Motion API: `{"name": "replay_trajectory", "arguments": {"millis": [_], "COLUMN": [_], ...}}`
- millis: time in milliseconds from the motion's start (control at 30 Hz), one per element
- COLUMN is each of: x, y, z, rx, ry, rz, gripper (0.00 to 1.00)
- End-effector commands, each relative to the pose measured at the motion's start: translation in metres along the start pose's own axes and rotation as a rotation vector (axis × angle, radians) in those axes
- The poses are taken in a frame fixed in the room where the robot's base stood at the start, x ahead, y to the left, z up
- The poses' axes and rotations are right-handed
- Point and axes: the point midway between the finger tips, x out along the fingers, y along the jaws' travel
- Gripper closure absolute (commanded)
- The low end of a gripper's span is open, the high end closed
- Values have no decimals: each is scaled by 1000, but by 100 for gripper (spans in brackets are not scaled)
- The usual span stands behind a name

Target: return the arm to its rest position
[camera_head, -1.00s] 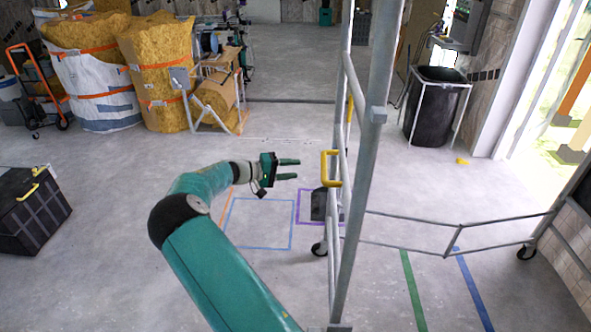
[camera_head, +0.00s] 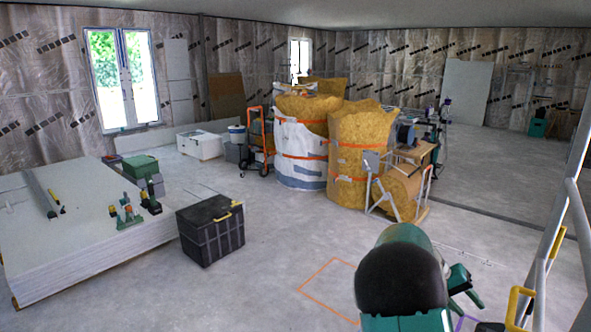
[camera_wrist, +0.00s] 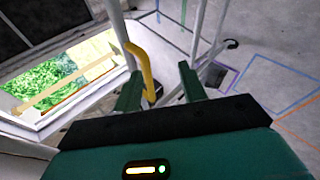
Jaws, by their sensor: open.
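My gripper (camera_head: 468,291) shows at the lower right of the head view, partly hidden behind the black joint of my green arm. In the wrist view my gripper (camera_wrist: 160,85) has its two green fingers spread apart with nothing between them. The grey metal lift frame (camera_head: 571,235) stands to the right of my gripper. Its yellow handle (camera_head: 516,306) is close to the gripper in the head view, and apart from it as far as I can tell. In the wrist view the yellow handle (camera_wrist: 144,68) lies beyond the fingers.
A black crate (camera_head: 210,231) stands on the floor left of my arm. A stack of pale panels (camera_head: 85,250) with tools on it is at the far left. Large insulation bags (camera_head: 300,150) and a work stand (camera_head: 400,190) are behind. Floor between crate and arm is clear, with an orange outline.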

Motion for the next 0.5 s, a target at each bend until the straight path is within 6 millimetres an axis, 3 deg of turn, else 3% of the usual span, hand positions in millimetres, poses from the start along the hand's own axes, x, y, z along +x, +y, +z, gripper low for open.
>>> {"name": "replay_trajectory", "arguments": {"millis": [500], "x": [-120], "y": [-3], "z": [119], "rx": [-77], "ry": [136], "rz": [-542], "gripper": [59]}}
